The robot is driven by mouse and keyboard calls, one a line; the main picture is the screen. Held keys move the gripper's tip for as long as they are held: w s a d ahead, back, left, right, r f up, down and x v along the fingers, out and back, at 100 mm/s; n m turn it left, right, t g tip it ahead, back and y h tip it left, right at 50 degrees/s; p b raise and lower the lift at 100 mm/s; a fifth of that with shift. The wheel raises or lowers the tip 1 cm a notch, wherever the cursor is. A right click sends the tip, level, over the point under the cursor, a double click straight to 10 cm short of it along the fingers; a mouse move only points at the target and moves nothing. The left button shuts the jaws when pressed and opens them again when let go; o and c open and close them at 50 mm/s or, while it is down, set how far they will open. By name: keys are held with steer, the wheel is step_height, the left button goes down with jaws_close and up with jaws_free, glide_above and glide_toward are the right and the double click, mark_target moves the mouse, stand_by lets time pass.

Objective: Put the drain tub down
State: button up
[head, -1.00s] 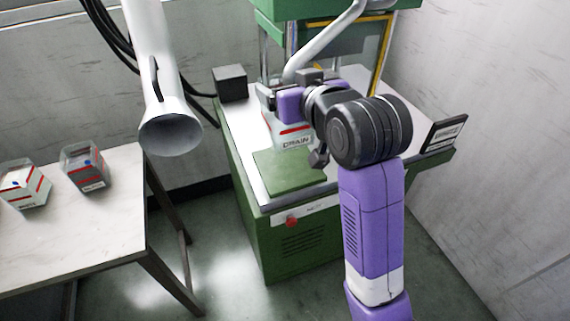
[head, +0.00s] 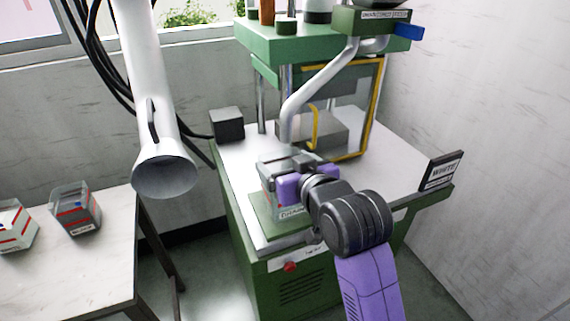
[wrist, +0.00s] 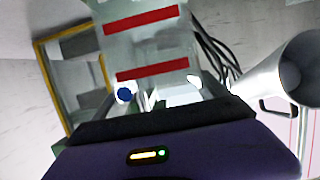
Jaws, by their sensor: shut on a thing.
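The drain tub (head: 268,177) is a clear, boxy tub with a label low on its front. It is over the green pad (head: 262,208) at the front of the press table, upright or nearly so. I cannot tell whether its base touches the pad. My gripper (head: 292,168) is shut on the tub near its top and partly hides it. In the wrist view the tub (wrist: 150,45) shows red stripes, a blue piece and a small white piece close to the jaws. The jaw tips are hidden there.
A green press (head: 300,45) with a white pipe (head: 325,80) and yellow-edged frame stands behind. A white duct (head: 162,150) hangs left. Two tubs (head: 76,210) (head: 17,228) stand on the side table.

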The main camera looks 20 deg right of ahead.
steer(key=o, duration=1.8)
steer(key=shift+f, duration=0.1)
steer(key=shift+c, duration=0.2)
steer(key=shift+s+r, duration=0.15)
steer(key=shift+r, duration=0.1)
steer(key=p+v, duration=0.4)
steer(key=v, duration=0.7)
steer(key=shift+s, duration=0.3)
steer(key=shift+r, duration=0.1)
